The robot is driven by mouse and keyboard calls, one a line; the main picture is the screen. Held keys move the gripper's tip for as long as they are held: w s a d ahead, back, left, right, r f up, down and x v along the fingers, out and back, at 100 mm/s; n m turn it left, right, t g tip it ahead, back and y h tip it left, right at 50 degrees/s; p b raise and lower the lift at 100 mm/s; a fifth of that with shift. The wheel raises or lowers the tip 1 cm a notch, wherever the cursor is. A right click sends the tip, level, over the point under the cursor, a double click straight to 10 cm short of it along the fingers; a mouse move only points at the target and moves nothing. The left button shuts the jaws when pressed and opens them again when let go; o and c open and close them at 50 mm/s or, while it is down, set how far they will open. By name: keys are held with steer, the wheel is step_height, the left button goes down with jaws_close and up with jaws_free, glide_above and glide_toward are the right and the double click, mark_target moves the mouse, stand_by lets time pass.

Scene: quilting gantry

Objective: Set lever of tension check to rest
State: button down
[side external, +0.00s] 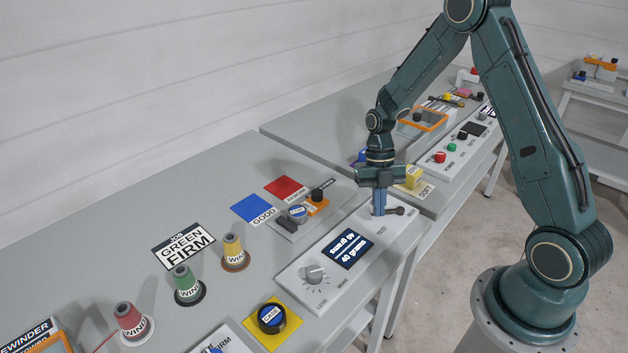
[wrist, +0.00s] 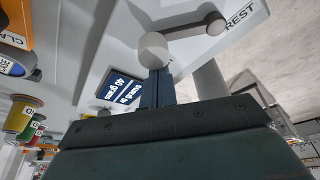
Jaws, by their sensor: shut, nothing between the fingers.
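The tension check panel (side external: 318,288) is a pale unit with a dark screen (side external: 347,249) reading 40 grams. Its grey lever (side external: 397,211) lies at the panel's far right end, pointing right in the side view. In the wrist view the lever (wrist: 190,31) runs from a pale rounded part to a darker round end beside the printed word REST (wrist: 240,14). My gripper (side external: 379,212) is shut and empty, pointing down close beside the lever. In the wrist view its blue fingers (wrist: 155,90) end near the pale rounded part; I cannot tell whether they touch.
A round knob (side external: 314,273) sits on the panel's near part. Beside the panel are a unit with an orange part (side external: 317,204), blue and red squares (side external: 252,208), thread spools (side external: 234,252) and a yellow pad (side external: 281,337). The table's front edge is close to the panel.

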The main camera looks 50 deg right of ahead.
steer(key=shift+m, duration=0.3)
steer(key=shift+w+d+m+t+y, duration=0.2)
steer(key=shift+w+m+t+y, duration=0.15)
steer(key=shift+m, duration=0.75)
steer(key=shift+w+d+m, duration=0.3)
steer(key=shift+w+d, duration=0.1)
steer(key=shift+w, duration=0.2)
steer(key=m, duration=0.1)
steer(key=w+d+m+t, duration=0.1)
steer(key=shift+w+d+m+y, duration=0.1)
steer(key=shift+m+y, duration=0.15)
steer(key=shift+m, duration=0.05)
steer(key=d+m, duration=0.1)
steer(key=w+m+t, duration=0.1)
steer(key=m, duration=0.1)
steer(key=shift+d, duration=0.35)
steer(key=shift+w+d, duration=0.1)
steer(key=shift+d, duration=0.4)
